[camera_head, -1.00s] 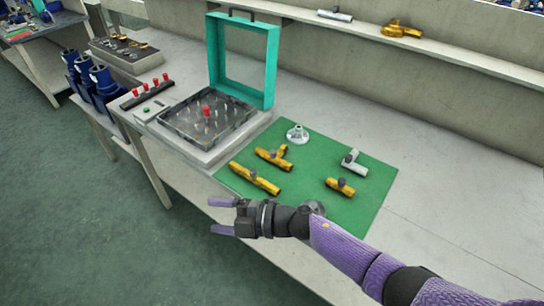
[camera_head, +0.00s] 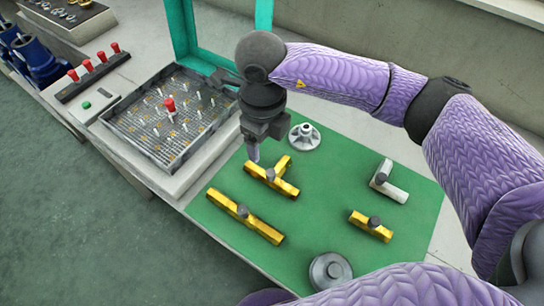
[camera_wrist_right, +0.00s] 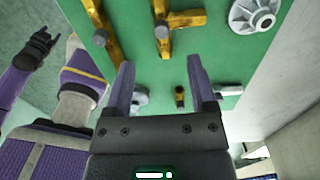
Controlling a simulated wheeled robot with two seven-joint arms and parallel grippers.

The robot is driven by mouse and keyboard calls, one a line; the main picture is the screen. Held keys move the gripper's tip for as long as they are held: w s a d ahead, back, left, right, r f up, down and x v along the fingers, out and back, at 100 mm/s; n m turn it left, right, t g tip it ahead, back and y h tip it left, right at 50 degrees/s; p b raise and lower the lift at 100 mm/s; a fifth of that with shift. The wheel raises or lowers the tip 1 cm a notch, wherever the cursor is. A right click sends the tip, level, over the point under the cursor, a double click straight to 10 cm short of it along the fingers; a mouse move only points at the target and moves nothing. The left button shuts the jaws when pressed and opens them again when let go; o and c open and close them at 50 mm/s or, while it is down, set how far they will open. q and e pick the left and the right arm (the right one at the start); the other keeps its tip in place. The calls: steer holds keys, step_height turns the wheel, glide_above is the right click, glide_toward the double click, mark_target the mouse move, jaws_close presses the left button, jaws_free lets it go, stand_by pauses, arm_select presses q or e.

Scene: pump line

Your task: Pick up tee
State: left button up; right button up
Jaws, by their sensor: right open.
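The tee (camera_head: 283,184) is a yellow T-shaped fitting with a dark grey knob, lying on the green mat (camera_head: 330,215). In the right wrist view the tee (camera_wrist_right: 163,40) is at the top, beyond my fingertips. My right gripper (camera_head: 252,153) points down over the mat's back left, above and just behind the tee in the head view. In the wrist view its two fingers (camera_wrist_right: 163,72) are spread with nothing between them. My left gripper (camera_wrist_right: 40,45) appears small at the left edge of the wrist view; its jaw state is unclear.
A longer yellow fitting (camera_head: 259,228), a short yellow one (camera_head: 367,229), a grey-white fitting (camera_head: 393,190), a flanged part (camera_head: 305,140) and a grey disc (camera_head: 321,275) lie around the tee. A pin tray (camera_head: 135,128) with a raised teal frame (camera_head: 182,35) stands left.

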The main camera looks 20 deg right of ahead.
mark_target(271, 172)
steer(key=f+b, duration=0.1)
steer(key=f, duration=0.5)
steer(key=s+d+f+b, duration=0.1)
steer(key=f, duration=0.2)
steer(key=shift+b, duration=0.35)
steer(key=shift+f, duration=0.45)
arm_select(q)
steer(key=f, duration=0.1)
steer(key=s+a, duration=0.1)
steer(key=s+f, duration=0.1)
steer(key=shift+a+f+g, duration=0.25)
steer(key=shift+f+g, duration=0.05)
steer(key=shift+f, duration=0.05)
arm_select(e)
steer(key=shift+r, duration=0.1)
arm_select(q)
steer(key=shift+w, duration=0.35)
arm_select(e)
steer(key=shift+a, duration=0.1)
jaws_close()
